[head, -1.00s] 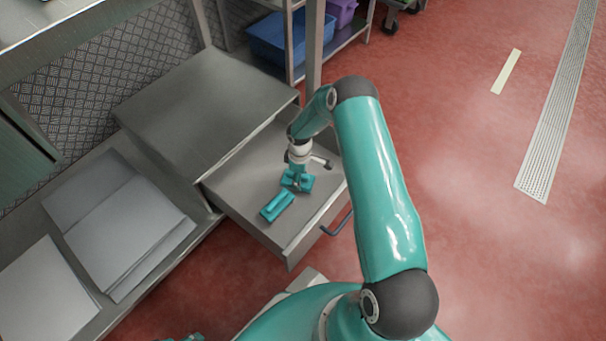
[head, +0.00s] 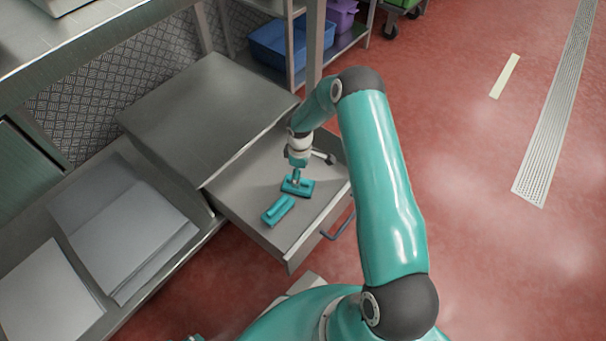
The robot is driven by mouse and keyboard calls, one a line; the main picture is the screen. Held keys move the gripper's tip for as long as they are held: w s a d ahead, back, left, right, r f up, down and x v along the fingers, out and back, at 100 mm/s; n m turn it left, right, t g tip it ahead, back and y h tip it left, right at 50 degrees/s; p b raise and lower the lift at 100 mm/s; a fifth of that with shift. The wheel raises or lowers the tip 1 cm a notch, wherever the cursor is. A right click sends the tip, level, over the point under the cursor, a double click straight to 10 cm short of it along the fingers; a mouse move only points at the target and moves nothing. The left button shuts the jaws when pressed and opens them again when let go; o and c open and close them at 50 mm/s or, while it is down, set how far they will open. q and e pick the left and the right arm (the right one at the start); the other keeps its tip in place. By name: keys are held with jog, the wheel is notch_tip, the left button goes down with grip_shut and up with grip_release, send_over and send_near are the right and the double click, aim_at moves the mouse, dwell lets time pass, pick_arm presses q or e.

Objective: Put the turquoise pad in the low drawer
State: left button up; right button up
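Two turquoise pads lie in the pulled-out low drawer. The nearer pad (head: 278,211) lies flat by the drawer's front left, and the other pad (head: 303,188) lies flat a little behind it. My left gripper is not clearly seen.
Grey sheets (head: 125,230) lie on a low shelf at left. The flat metal top (head: 205,115) is behind the drawer. A rack with a blue crate (head: 283,42) and a purple crate (head: 341,14) stands at the back.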

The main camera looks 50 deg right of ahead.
notch_tip(320, 180, up, 6)
jog(key=p, duration=0.1)
jog(key=shift+r+p, duration=0.15)
jog(key=shift+p, duration=0.2)
